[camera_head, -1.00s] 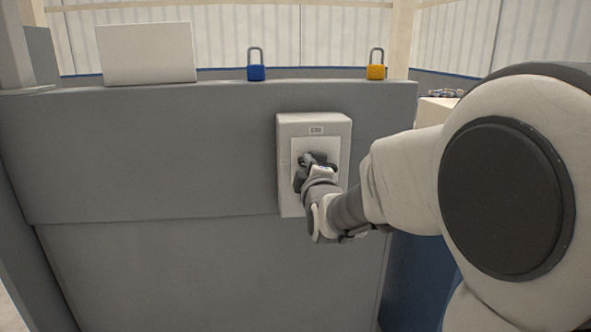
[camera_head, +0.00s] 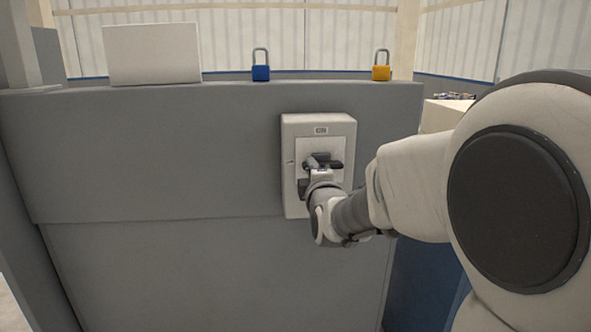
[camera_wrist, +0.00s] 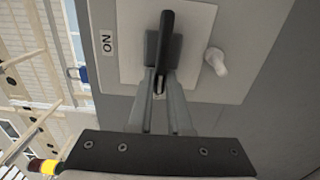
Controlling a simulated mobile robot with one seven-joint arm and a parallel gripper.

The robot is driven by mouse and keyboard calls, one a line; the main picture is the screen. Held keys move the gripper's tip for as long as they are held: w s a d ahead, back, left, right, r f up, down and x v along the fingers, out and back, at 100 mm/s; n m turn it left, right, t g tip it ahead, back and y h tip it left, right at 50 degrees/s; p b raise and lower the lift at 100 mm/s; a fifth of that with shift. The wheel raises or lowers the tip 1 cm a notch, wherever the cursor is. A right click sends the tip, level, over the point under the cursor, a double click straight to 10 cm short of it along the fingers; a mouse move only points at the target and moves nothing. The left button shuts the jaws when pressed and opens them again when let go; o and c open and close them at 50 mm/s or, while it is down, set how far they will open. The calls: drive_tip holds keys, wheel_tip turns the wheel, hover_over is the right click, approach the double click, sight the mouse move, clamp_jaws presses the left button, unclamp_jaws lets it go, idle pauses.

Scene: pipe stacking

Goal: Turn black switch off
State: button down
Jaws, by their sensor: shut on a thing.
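The black switch (camera_wrist: 167,40) is a long handle on a light plate of the pale switch box (camera_head: 292,195), which is fixed to the front of the grey wall. My gripper (camera_wrist: 158,82) is shut on the switch, with its two grey fingers at either side of the handle's near end. In the head view my gripper (camera_head: 317,176) is in front of the box, and it and the wrist partly cover the switch. An ON label (camera_wrist: 107,43) shows on the box face in the wrist view.
A white knob (camera_wrist: 215,62) sticks out beside the plate. A blue padlock (camera_head: 261,72), a yellow padlock (camera_head: 381,72) and a white panel (camera_head: 152,54) stand on top of the grey wall (camera_head: 150,150). The wall left of the box is clear.

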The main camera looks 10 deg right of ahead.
drive_tip(key=c, duration=0.8)
unclamp_jaws()
drive_tip(key=shift+c, duration=0.2)
drive_tip(key=s+b, duration=0.3)
drive_tip(key=s, duration=1.4)
drive_tip(key=shift+s+b, duration=0.2)
drive_tip(key=shift+b, duration=0.2)
